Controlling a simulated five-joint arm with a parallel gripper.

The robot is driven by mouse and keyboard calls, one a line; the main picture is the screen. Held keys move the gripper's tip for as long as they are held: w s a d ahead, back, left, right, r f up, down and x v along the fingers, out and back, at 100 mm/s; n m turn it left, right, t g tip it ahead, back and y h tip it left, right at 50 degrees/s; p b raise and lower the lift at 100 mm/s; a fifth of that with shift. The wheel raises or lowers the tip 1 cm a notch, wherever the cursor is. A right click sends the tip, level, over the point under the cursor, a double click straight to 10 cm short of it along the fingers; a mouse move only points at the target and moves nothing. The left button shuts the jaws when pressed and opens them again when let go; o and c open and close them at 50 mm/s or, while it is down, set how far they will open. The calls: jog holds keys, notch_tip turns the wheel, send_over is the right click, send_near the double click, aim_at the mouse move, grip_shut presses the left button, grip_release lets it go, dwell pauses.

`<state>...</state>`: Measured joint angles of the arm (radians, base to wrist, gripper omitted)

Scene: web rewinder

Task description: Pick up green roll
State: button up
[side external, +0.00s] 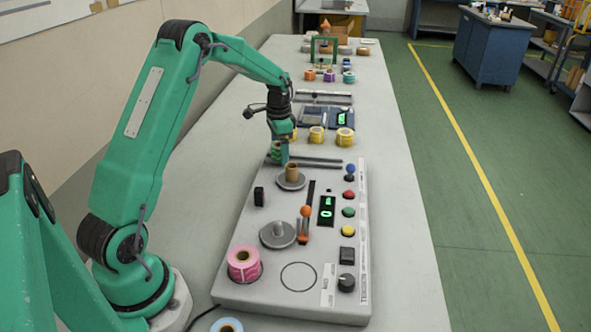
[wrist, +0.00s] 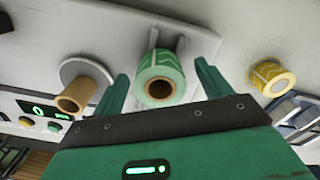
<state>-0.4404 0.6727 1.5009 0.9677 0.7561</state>
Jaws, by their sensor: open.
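The green roll (wrist: 160,68) has a dark hollow brown core and pale marks on its side. In the wrist view it lies between the two fingers of my gripper (wrist: 162,76), with a gap to each finger. My gripper is open. In the side view my gripper (side external: 279,152) points down at the far end of the grey machine panel (side external: 264,200); it is hard to tell the green roll from the green fingers there.
A brown core (side external: 292,172) stands on a spindle disc close to my gripper. Yellow rolls (side external: 345,137) stand just behind. An orange-knobbed lever (side external: 305,212), an empty disc (side external: 278,235) and a pink roll (side external: 243,263) are nearer. The table's left side is clear.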

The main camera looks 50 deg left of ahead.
jog(key=shift+f, duration=0.1)
dwell(0.4)
jog(key=c, duration=1.1)
jog(key=shift+r, duration=0.2)
jog(key=shift+r, duration=0.65)
notch_tip(320, 180, up, 2)
jog(key=shift+r, duration=0.2)
jog(key=d+r, duration=0.2)
jog(key=d, duration=0.2)
jog(key=d+r, duration=0.2)
jog(key=d, duration=0.1)
jog(key=s+d+r, duration=0.1)
jog(key=d+r, duration=0.2)
jog(key=d, duration=0.1)
jog(key=shift+s+d, duration=0.1)
jog(key=shift+d, duration=0.2)
